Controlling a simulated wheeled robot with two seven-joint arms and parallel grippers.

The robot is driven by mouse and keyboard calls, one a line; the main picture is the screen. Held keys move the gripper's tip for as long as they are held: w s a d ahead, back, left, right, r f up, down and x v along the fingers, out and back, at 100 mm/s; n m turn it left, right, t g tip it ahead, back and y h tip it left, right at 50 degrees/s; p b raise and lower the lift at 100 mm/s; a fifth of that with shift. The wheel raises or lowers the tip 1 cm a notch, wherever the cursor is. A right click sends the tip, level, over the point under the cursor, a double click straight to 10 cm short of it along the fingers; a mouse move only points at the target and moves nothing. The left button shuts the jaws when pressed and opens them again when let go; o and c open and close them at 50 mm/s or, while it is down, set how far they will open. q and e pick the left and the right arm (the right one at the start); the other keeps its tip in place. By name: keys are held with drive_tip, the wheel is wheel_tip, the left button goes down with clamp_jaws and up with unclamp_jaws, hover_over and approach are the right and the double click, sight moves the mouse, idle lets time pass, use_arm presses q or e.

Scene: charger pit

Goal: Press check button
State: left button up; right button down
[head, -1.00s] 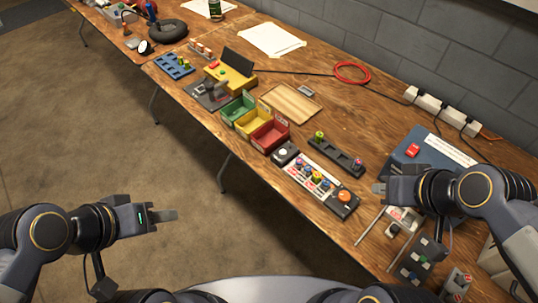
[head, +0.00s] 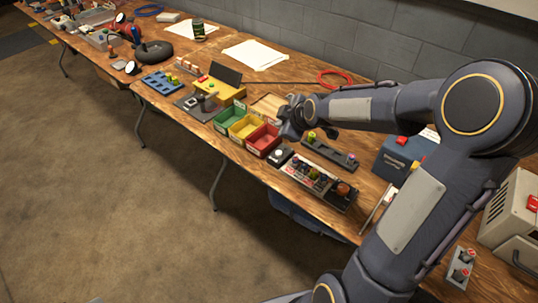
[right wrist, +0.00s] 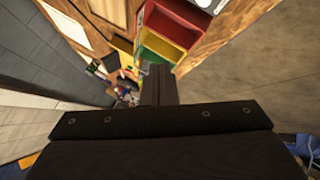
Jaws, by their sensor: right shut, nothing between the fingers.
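No label in view names the check button. A round white button (head: 280,153) sits on a small black box at the near edge of the table, just right of the red bin; it also shows at the top edge of the right wrist view (right wrist: 203,3). My right gripper (head: 287,130) is beside the red bin, a little behind and above this button, and not seen touching it. In the right wrist view its fingers (right wrist: 159,84) are together and empty. My left gripper is out of view.
Green (head: 232,115), yellow (head: 243,127) and red (head: 263,140) bins stand left of the white button. A panel with several coloured parts (head: 312,176) lies to its right, with a dark rail (head: 335,155) behind. A yellow box (head: 222,92) with a red button stands farther left.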

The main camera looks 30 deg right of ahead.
drive_tip(key=shift+f, duration=0.15)
drive_tip(key=b, duration=0.6)
hover_over(281, 157)
wheel_tip(281, 157, down, 8)
drive_tip(key=shift+f+b, duration=0.25)
drive_tip(key=shift+b, duration=0.1)
idle(1.6)
drive_tip(key=shift+f+b, duration=0.4)
drive_tip(key=shift+b, duration=0.2)
drive_tip(key=shift+f+b, duration=0.4)
drive_tip(key=shift+b, duration=0.1)
idle(0.5)
drive_tip(key=shift+r, duration=0.1)
drive_tip(key=shift+r+p, duration=0.45)
drive_tip(key=shift+r, duration=0.3)
